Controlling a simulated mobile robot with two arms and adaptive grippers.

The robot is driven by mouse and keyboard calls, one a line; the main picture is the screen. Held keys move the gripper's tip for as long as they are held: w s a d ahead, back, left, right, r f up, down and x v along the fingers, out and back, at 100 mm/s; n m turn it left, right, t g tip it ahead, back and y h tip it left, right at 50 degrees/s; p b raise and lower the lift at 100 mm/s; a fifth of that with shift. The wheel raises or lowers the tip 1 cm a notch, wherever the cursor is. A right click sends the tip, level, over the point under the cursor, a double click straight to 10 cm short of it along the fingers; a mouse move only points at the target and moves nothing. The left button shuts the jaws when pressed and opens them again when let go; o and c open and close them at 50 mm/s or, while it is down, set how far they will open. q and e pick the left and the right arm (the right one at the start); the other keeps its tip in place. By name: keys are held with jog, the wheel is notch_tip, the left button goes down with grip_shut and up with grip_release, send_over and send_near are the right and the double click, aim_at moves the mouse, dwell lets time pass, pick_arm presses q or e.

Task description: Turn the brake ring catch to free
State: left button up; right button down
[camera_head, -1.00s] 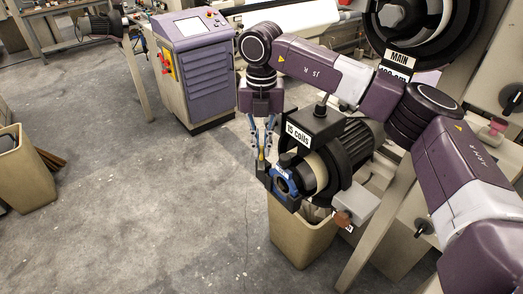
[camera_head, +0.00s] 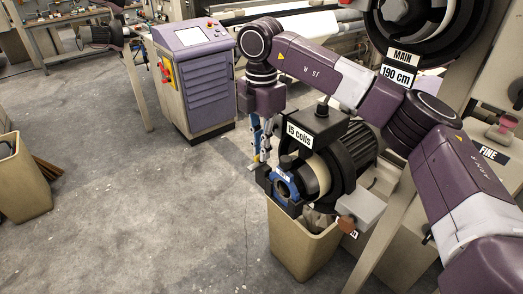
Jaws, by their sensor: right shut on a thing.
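A dark yarn feeder with a white "15 coils" label (camera_head: 300,134) stands in the middle of the view. Its front carries a blue brake ring (camera_head: 285,186) in a black bracket. My right gripper (camera_head: 257,161) points down at the upper left of this ring. Its blue and grey fingers are close together, shut on a small catch at the ring's upper left edge. The catch is mostly hidden by the fingertips, and its turned position cannot be read. My left gripper is not in view.
A tan bin (camera_head: 299,245) stands under the feeder. A large feeder marked "MAIN 190 cm" (camera_head: 400,66) is at the upper right. A purple control cabinet (camera_head: 194,80) stands behind. Another bin (camera_head: 22,180) is at the left. The grey floor between is open.

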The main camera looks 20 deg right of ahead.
jog(key=shift+w+r+m, duration=0.15)
jog(key=shift+r+m, duration=0.1)
jog(key=shift+m, duration=0.25)
jog(key=c, duration=2.2)
grip_release()
jog(key=shift+o, duration=0.6)
jog(key=shift+f, duration=0.15)
notch_tip(320, 180, up, 12)
